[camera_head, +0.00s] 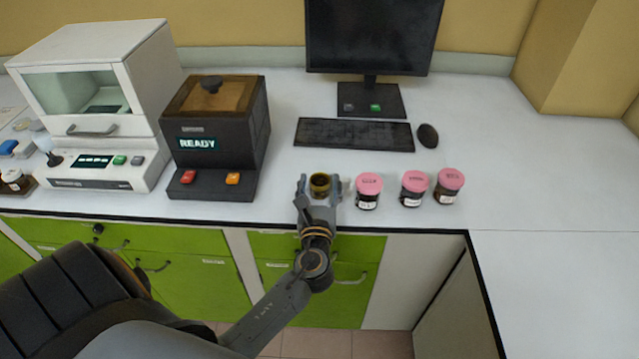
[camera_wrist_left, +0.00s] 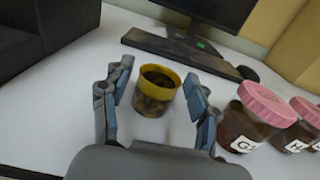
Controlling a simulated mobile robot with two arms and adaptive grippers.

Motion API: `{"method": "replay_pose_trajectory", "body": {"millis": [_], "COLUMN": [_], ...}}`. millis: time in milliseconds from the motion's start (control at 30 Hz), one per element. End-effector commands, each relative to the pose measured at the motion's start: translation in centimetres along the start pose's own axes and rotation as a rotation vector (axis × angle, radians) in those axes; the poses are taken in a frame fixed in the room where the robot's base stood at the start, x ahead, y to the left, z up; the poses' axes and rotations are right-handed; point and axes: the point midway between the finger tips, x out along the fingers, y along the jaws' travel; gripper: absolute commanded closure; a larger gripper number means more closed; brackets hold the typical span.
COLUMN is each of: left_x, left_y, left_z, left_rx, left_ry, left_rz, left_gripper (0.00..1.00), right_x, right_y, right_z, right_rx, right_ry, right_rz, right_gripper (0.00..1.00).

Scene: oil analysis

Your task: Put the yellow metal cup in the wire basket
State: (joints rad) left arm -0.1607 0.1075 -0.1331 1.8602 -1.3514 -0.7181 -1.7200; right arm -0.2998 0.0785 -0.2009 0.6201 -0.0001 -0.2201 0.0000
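The yellow cup (camera_head: 320,180) stands upright near the front edge of the white bench. It is dark inside, and in the left wrist view the cup (camera_wrist_left: 156,92) shows a bright yellow rim and a darker, mottled body. My left gripper (camera_head: 319,188) is open, with one finger on each side of the cup. In the left wrist view a gap shows between the cup and each finger of the gripper (camera_wrist_left: 158,88). My right gripper is not in view. I cannot make out a wire basket in either view.
Three pink-lidded jars (camera_head: 368,190) (camera_head: 413,188) (camera_head: 448,185) stand just right of the cup. A black box reading READY (camera_head: 214,158) and a white machine (camera_head: 95,100) stand left. A keyboard (camera_head: 354,134), mouse (camera_head: 428,135) and monitor (camera_head: 373,35) stand behind. The bench's right side is clear.

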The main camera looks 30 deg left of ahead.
Motion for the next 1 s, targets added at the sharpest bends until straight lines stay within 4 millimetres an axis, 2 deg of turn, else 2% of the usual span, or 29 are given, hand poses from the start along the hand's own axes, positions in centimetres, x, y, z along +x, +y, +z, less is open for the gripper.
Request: {"method": "replay_pose_trajectory", "body": {"millis": [367,467,800,1000], "left_x": [-0.2,-1.5,-8.7,-11.3], "left_y": [0.0,0.0,0.0,0.0], "left_z": [0.4,0.1,0.0,0.2], "left_rx": [0.001,0.0,-0.001,0.001], "left_ry": [0.0,0.002,0.003,0.001], "left_rz": [0.0,-0.002,0.0,-0.001], "left_gripper": [0.36,0.36,0.36,0.36], "right_x": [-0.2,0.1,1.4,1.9], "right_y": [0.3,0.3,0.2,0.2], "right_z": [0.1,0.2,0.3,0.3], "right_rx": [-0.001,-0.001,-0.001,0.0], "right_ry": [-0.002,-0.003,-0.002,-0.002], "right_rz": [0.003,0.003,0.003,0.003], "right_gripper": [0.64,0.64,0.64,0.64]}}
